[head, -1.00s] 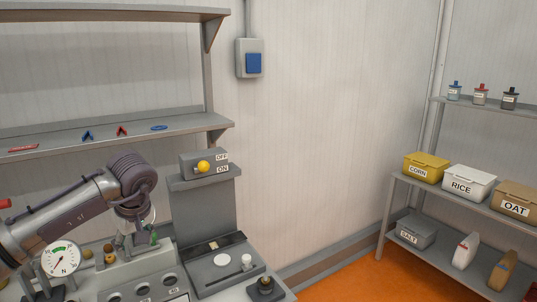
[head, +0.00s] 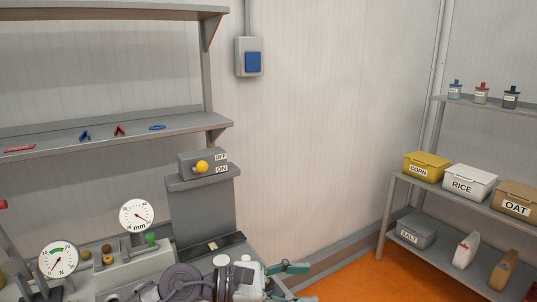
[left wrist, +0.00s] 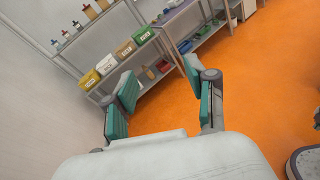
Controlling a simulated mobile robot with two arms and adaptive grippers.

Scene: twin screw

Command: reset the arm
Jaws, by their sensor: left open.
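My left arm comes in along the bottom of the head view. Its gripper (head: 290,283) is at the bottom edge, right of the bench's front part, with teal fingers pointing right. In the left wrist view the two teal fingers of the gripper (left wrist: 160,72) stand wide apart with nothing between them. They point toward the storage shelves and the orange floor. My right gripper is not in view.
The bench holds a mm dial (head: 137,215), an N dial (head: 59,259) and a switch box with a yellow knob (head: 202,167). A shelf (head: 180,129) hangs above. Storage shelves with a corn bin (head: 427,167) stand right. Orange floor (head: 365,285) lies open between.

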